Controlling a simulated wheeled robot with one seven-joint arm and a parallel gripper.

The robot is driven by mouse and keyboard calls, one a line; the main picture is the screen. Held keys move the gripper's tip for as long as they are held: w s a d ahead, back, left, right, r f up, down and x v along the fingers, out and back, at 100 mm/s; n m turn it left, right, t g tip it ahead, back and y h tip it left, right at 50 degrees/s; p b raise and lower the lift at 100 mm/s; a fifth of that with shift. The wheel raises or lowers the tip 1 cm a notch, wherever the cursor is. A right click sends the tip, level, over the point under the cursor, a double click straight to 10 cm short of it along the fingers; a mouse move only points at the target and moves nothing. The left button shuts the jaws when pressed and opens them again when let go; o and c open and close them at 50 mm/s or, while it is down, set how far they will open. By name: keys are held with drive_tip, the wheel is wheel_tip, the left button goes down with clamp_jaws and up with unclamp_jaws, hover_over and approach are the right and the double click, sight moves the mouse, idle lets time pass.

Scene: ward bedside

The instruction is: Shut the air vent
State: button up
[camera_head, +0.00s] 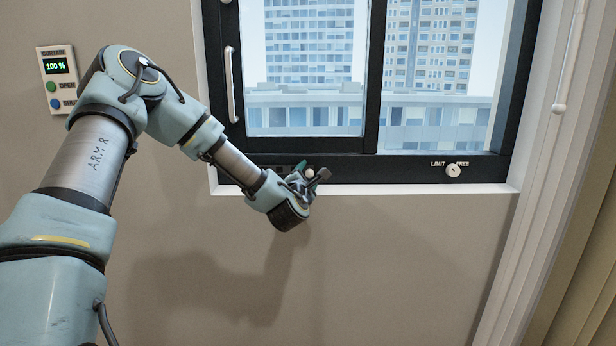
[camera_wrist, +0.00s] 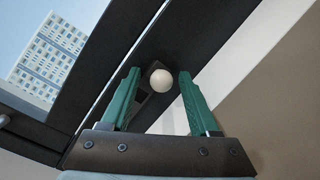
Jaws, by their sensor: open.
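A white round knob (camera_wrist: 161,80) sits on a dark strip of the lower window frame. It appears to be the vent's knob. In the head view it (camera_head: 309,173) shows small at the gripper's tip, beside dark slots in the frame (camera_head: 283,168) that look like the air vent. My gripper (camera_wrist: 160,75) has green fingers, one on each side of the knob, with a gap to each. It is open and holds nothing. In the head view my gripper (camera_head: 311,177) is at the bottom frame and hides part of the vent, so the slider's position is unclear.
The window (camera_head: 375,75) has a white handle (camera_head: 234,85) at left and a LIMIT/FREE dial (camera_head: 453,171) on the frame at right. A control box (camera_head: 58,78) reading 100 % hangs at far left. White sill (camera_head: 430,189) runs below; the wall under it is clear.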

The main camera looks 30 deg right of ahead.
drive_tip(key=b+v, duration=0.1)
drive_tip(key=v, duration=0.9)
drive_tip(key=shift+s+a, duration=0.25)
drive_tip(key=shift+s, duration=0.05)
drive_tip(key=a+f+m+g+y+p, duration=0.3)
drive_tip(key=a+m+g+y+p, duration=0.3)
drive_tip(key=a+m, duration=0.8)
drive_tip(key=s+a+r+m+g+y+p, duration=0.1)
drive_tip(key=s+a+r+g, duration=0.1)
drive_tip(key=s+a, duration=0.2)
drive_tip(key=s+a+r+m+g+y+p, duration=0.2)
drive_tip(key=s+a+r, duration=0.1)
drive_tip(key=a, duration=0.7)
drive_tip(key=s+a+r+m+g+y+p, duration=0.1)
drive_tip(key=s+a+r+g+p, duration=0.1)
drive_tip(key=s+a, duration=0.3)
drive_tip(key=a, duration=0.3)
drive_tip(key=shift+r+m+g, duration=0.3)
drive_tip(key=shift+r+g, duration=0.05)
drive_tip(key=shift+g, duration=0.05)
drive_tip(key=shift+s+a, duration=0.2)
drive_tip(key=shift+s, duration=0.05)
drive_tip(key=shift+c, duration=0.3)
